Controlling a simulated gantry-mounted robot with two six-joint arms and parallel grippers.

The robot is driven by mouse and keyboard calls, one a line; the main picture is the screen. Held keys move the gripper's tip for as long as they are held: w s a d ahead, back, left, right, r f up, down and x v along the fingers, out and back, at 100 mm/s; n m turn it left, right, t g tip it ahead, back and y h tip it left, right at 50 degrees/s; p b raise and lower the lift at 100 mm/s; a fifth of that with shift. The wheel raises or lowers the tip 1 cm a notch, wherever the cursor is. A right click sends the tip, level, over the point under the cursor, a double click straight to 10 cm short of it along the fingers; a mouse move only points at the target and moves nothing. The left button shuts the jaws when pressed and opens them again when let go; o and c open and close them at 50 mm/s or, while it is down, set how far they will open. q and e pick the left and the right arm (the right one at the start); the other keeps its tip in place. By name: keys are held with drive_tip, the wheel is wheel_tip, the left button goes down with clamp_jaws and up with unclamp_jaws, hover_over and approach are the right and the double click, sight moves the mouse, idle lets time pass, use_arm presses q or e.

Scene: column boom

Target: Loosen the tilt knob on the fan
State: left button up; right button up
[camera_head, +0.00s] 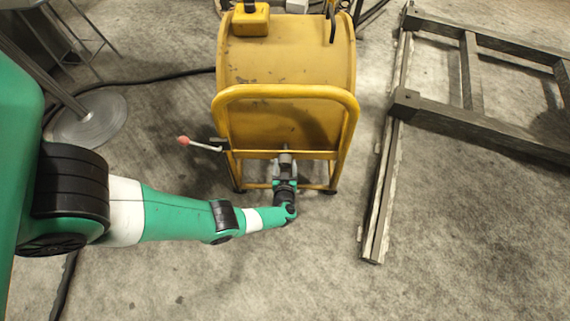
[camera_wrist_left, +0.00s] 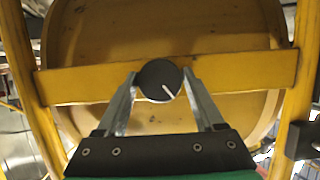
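The yellow drum-shaped fan (camera_head: 285,60) stands in a tubular yellow frame at the top middle of the head view. The tilt knob (camera_wrist_left: 158,82) is a dark round disc with a white mark pointing to the lower right, in front of the frame's flat yellow crossbar (camera_wrist_left: 240,70). My left gripper (camera_head: 285,160) reaches the front of the crossbar in the head view and covers the knob there. In the left wrist view its two fingers (camera_wrist_left: 160,78) lie against the left and right edges of the knob, shut on it. My right gripper is not in view.
A lever with a red ball end (camera_head: 183,141) sticks out left of the fan frame. A dark timber frame (camera_head: 470,70) lies at the right, with a long beam (camera_head: 382,190) on the floor. A round metal base (camera_head: 88,122) and black cable are at left. The front floor is clear.

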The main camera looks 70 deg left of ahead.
use_arm(q)
drive_tip(key=c, duration=0.9)
drive_tip(key=shift+n, duration=0.3)
drive_tip(key=shift+n+t, duration=0.5)
drive_tip(key=shift+t, duration=0.1)
drive_tip(key=shift+s+f+n+t, duration=0.1)
drive_tip(key=shift+n+t, duration=0.9)
drive_tip(key=shift+n, duration=0.6)
drive_tip(key=o, duration=1.4)
